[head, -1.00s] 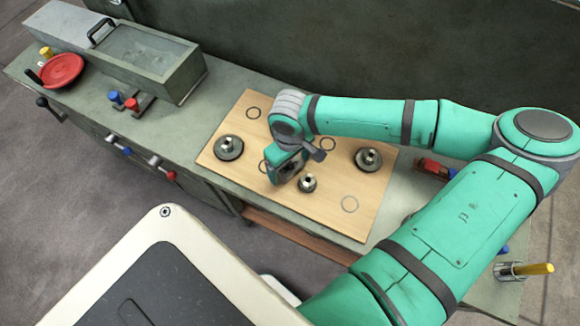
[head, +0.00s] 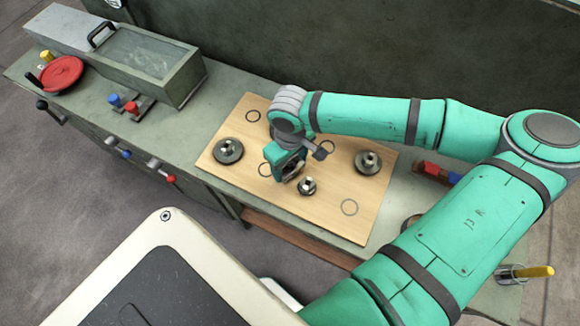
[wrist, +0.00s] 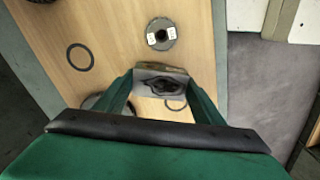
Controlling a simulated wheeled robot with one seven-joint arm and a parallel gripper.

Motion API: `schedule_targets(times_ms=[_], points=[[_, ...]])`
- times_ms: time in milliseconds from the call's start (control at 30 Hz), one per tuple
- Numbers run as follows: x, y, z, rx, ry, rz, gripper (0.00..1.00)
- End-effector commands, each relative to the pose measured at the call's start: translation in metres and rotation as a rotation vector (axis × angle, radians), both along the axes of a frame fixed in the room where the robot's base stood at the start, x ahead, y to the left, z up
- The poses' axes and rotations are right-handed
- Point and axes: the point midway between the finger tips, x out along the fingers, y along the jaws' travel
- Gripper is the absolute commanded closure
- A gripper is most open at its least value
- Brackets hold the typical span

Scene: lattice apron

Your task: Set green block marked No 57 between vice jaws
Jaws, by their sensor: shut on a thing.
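My gripper (head: 290,172) is low over the wooden board and points down at it. In the wrist view its two green fingers (wrist: 162,98) are shut on a small grey piece with a dark oval patch (wrist: 178,73). I cannot tell whether this is the green block; no No 57 marking is readable. I cannot make out vice jaws in either view.
The wooden board (head: 335,222) bears several dark rings and round metal discs (head: 229,151), (head: 368,162), with a smaller one (head: 307,187) close to my gripper. A grey-green box (head: 150,55), red handwheel (head: 61,72) and yellow-handled tool (head: 535,271) stand on the bench.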

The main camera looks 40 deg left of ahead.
Motion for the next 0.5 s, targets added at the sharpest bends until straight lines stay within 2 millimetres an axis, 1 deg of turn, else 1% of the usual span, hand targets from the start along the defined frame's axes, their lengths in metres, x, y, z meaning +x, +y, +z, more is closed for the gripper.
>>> schedule_targets(times_ms=[33, 67, 367, 400, 500], points=[[0.001, 0.000, 0.010, 0.002, -0.003, 0.001, 0.92], [-0.003, 0.001, 0.015, 0.003, -0.001, 0.003, 0.92], [-0.051, 0.011, 0.071, 0.004, -0.002, 0.006, 0.92], [-0.061, 0.014, 0.075, 0.002, 0.001, 0.010, 0.92], [-0.083, 0.018, 0.084, 0.002, 0.002, 0.010, 0.92]])
